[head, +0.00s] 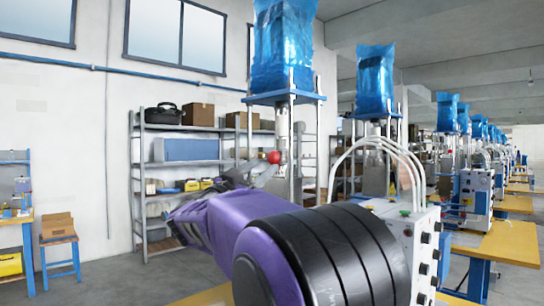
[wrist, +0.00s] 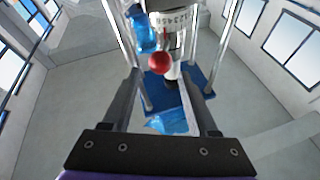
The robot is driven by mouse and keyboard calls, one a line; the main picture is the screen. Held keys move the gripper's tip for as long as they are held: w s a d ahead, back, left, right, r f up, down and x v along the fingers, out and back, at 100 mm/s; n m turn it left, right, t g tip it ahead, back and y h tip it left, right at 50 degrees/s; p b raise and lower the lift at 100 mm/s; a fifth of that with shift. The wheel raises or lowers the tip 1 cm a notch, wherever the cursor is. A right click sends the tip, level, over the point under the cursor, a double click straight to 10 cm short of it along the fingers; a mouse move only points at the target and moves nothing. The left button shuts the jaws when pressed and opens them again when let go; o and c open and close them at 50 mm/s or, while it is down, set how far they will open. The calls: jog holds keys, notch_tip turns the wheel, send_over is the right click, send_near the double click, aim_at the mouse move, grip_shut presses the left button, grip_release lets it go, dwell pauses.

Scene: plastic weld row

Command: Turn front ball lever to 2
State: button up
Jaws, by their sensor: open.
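The red ball of the front ball lever (head: 274,157) shows in the head view, in front of the nearest machine's metal column, just above the end of my arm. In the wrist view the red ball (wrist: 160,63) lies between and beyond my fingers, in front of a column with a numbered scale (wrist: 170,22). The numbers are too small to read surely. My gripper (wrist: 166,82) is open, with one finger on each side of the ball's line; I cannot tell if either touches it. In the head view my purple arm hides the lower part of the machine.
A blue plate (head: 284,98) on metal posts carries a blue-wrapped hopper (head: 284,45) above the lever. The posts stand close around the gripper. A white control box (head: 412,240) with black knobs and white hoses stands to the right. Shelves (head: 185,150) stand behind.

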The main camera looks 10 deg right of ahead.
aim_at(270, 161)
jog(key=x, duration=0.6)
jog(key=shift+w+d+r+p, duration=0.1)
jog(key=shift+w+d+p, duration=0.2)
jog(key=shift+p, duration=0.05)
grip_shut()
dwell(1.1)
